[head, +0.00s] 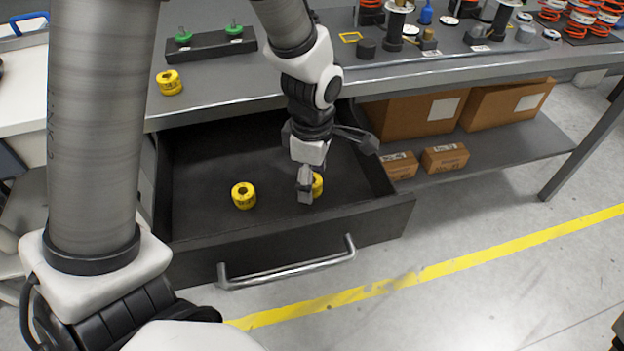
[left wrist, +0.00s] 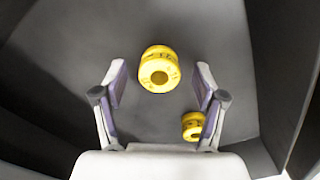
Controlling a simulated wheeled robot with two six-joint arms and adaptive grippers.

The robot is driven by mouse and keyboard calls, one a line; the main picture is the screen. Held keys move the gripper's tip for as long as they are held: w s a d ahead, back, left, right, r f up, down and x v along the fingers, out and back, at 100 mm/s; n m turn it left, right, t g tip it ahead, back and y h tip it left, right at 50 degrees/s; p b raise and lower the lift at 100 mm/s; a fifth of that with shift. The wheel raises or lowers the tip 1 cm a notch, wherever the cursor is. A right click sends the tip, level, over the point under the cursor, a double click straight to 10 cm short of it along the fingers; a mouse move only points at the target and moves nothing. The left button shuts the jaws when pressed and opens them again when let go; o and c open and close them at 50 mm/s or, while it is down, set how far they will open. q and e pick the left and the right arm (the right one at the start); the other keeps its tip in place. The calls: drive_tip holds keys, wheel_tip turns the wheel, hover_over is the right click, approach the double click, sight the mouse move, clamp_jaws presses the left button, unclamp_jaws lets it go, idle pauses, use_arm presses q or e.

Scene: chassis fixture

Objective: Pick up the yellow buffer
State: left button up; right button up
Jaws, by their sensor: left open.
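Two yellow buffers lie in the open dark drawer (head: 205,222). One yellow buffer (head: 243,195) is in the clear left of my left gripper (head: 305,188) in the head view. The other yellow buffer (head: 318,185) is partly hidden behind the fingers. In the left wrist view, my left gripper is open. A larger yellow buffer (left wrist: 159,70) shows between and beyond its fingertips, and a smaller one (left wrist: 193,125) shows beside the right finger, partly hidden. Nothing is held. A third yellow buffer (head: 169,83) stands on the bench top. My right gripper is out of view.
The drawer walls and front handle (head: 287,270) surround the work area. A dark block with green-based pieces (head: 210,45) sits on the grey bench (head: 235,82). Cardboard boxes (head: 415,113) stand on the shelf to the right. The drawer's left floor is mostly clear.

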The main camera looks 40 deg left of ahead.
use_arm(q)
drive_tip(key=shift+f, duration=0.65)
drive_tip(key=shift+r, duration=0.1)
drive_tip(key=c, duration=1.2)
